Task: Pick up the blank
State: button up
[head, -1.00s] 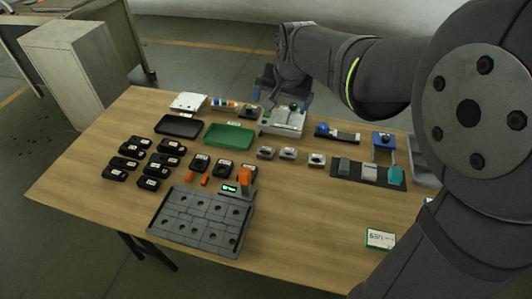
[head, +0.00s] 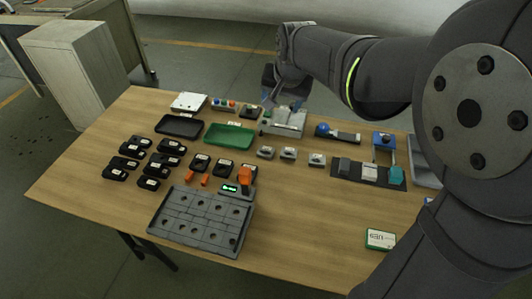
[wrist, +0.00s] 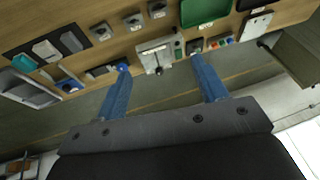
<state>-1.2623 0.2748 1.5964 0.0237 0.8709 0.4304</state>
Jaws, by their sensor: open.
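Several small grey metal blocks stand in a row mid-table, among them a left one (head: 265,152), a middle one (head: 288,153) and a right one (head: 317,159). They look like blanks, but I cannot tell which one is meant. In the wrist view they show at the top, one of them left of centre (wrist: 100,31). My gripper (wrist: 161,66) is open and empty, its two blue fingers wide apart. In the head view my gripper (head: 283,98) is above and behind the grey fixture (head: 289,121), at the table's far edge, apart from the blocks.
A green tray (head: 229,136) and a black tray (head: 179,126) lie left of the fixture. Several black labelled pieces (head: 130,150) stand at left. A grey slotted plate (head: 200,221) lies in front. A dark mat (head: 345,169) with blocks is at right. The front right is mostly clear.

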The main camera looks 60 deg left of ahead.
jog(key=m+g+h, duration=0.1)
jog(key=h, duration=0.3)
send_over(266, 151)
jog(key=f, duration=2.5)
jog(key=shift+s, duration=0.25)
jog(key=shift+w+f, duration=0.15)
jog(key=shift+f, duration=1.2)
jog(key=shift+w+f, duration=0.1)
jog(key=shift+f, duration=1.25)
jog(key=shift+r, duration=0.1)
jog(key=c, duration=1.1)
jog(key=shift+r, duration=0.1)
